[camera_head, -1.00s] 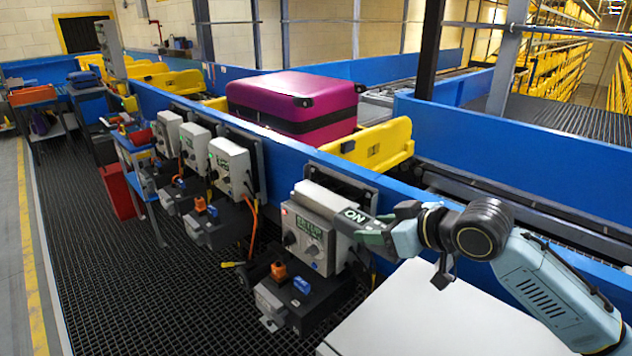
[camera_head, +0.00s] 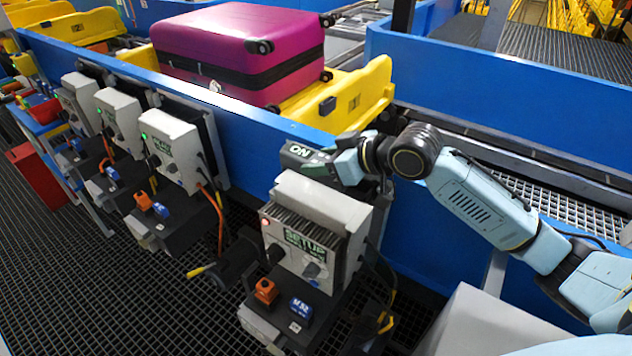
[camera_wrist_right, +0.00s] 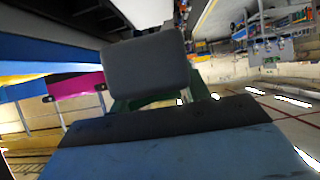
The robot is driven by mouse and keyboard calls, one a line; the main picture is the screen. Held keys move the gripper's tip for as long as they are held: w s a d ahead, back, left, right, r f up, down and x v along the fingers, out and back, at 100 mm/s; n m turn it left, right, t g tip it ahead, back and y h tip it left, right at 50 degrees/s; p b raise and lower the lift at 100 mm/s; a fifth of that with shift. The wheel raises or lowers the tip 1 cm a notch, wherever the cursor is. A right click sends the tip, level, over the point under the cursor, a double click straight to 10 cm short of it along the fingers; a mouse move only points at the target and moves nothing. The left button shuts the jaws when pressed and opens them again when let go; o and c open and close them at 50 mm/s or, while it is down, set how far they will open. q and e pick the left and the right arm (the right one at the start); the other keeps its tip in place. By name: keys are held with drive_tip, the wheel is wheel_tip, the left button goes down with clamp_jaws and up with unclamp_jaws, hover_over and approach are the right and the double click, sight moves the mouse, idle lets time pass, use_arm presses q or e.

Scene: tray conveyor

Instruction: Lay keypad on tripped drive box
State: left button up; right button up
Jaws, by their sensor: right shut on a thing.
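The tripped drive box (camera_head: 313,232) is a light grey box with dark fins, a red lamp, a knob and a "SETUP" display. It is the nearest box on the blue conveyor wall. My right gripper (camera_head: 330,165) is shut on the keypad (camera_head: 299,151), a small dark piece with "ON" on its face. The gripper holds it over the top rear of the drive box, apparently clear of it. In the right wrist view the keypad (camera_wrist_right: 150,72) shows as a dark grey rounded block between greenish fingers. My left gripper is not in view.
Several similar boxes with green lamps (camera_head: 170,148) line the wall to the left. A black unit with orange and blue connectors (camera_head: 285,300) sits below the tripped box. A magenta suitcase (camera_head: 235,45) lies on a yellow tray (camera_head: 345,95) behind the blue wall (camera_head: 265,150).

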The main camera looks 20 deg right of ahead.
sight(322, 198)
drive_tip(key=shift+s+f, duration=0.15)
drive_tip(key=shift+f, duration=2.95)
drive_tip(key=shift+f+b, duration=0.1)
drive_tip(key=shift+b, duration=0.2)
drive_tip(key=o, duration=0.8)
drive_tip(key=shift+f, duration=0.1)
drive_tip(key=shift+o, duration=0.2)
drive_tip(key=shift+r, duration=0.25)
drive_tip(key=v, duration=1)
drive_tip(key=shift+s+d, duration=0.2)
drive_tip(key=shift+d, duration=0.05)
drive_tip(key=shift+s+d+r+p, duration=0.2)
drive_tip(key=shift+s+r+p, duration=0.15)
drive_tip(key=shift+s, duration=0.1)
